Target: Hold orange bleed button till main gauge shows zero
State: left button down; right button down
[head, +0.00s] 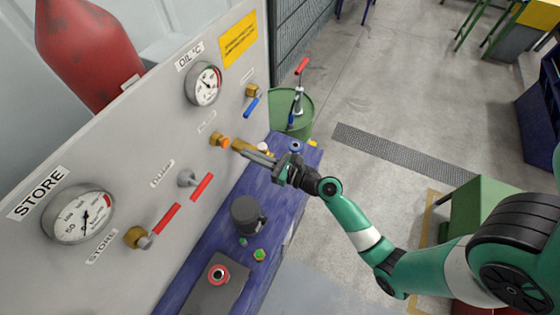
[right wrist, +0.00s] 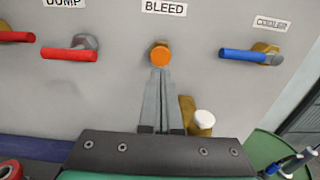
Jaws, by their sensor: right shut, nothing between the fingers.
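The orange bleed button (head: 225,142) sits in a brass fitting on the grey panel. In the right wrist view the orange button (right wrist: 160,55) is under the BLEED label. My right gripper (head: 241,150) is shut and empty, its fingers pointing at the button. In the right wrist view the fingertips (right wrist: 160,72) are at the button's lower edge; I cannot tell whether they touch it. The large STORE gauge (head: 78,213) is at the left of the panel, its dark needle off to one side; the exact reading is too small to tell. My left gripper is not in view.
The OIL °C gauge (head: 203,84) is higher on the panel. Red valve levers (head: 201,187) and a blue lever (head: 252,107) stick out near the button. Below is a blue bench (head: 200,240) with a dark cup-like part (head: 246,214). A green drum (head: 297,118) stands beyond.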

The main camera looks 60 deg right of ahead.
jog(key=s, duration=0.7)
jog(key=shift+s+r+b, duration=0.15)
jog(key=shift+s+b, duration=0.15)
jog(key=shift+s, duration=0.1)
